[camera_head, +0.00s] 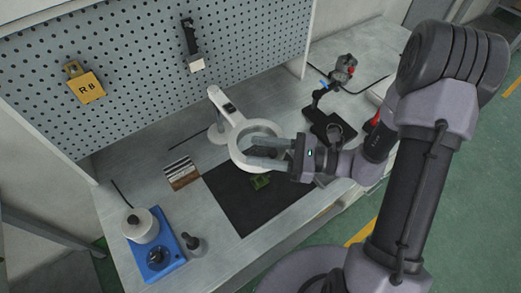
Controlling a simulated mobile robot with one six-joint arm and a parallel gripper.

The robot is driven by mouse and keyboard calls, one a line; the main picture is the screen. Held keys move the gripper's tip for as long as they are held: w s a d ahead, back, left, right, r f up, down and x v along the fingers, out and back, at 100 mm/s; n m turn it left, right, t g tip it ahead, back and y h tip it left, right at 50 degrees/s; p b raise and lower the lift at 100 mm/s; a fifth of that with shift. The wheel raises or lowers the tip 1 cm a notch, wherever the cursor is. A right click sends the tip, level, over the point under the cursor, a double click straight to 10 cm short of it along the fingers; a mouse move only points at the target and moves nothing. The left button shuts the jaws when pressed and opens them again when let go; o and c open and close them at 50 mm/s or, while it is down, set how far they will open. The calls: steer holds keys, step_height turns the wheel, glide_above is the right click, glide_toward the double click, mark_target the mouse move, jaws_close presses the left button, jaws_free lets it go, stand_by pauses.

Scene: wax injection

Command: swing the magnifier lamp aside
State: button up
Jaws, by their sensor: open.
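The magnifier lamp (236,126) is white, with a ring-shaped head, an arm and a round base (217,134) on the bench. Its ring head hangs over the upper part of a black mat (232,207). My gripper (250,151) comes in from the right with its fingers pointing left. The fingers overlap the right side of the ring in the picture. They look open, and I cannot tell whether they touch the ring. Part of the ring's lower right is hidden behind the fingers.
A small green piece (261,182) lies on the mat. A blue device with a white spool (142,226) and a dark bottle (194,243) stand at front left. A black stand (327,123) is at right. A pegboard (150,70) with a yellow tag (84,85) rises behind.

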steer(key=shift+a, duration=0.1)
jaws_close()
stand_by(1.4)
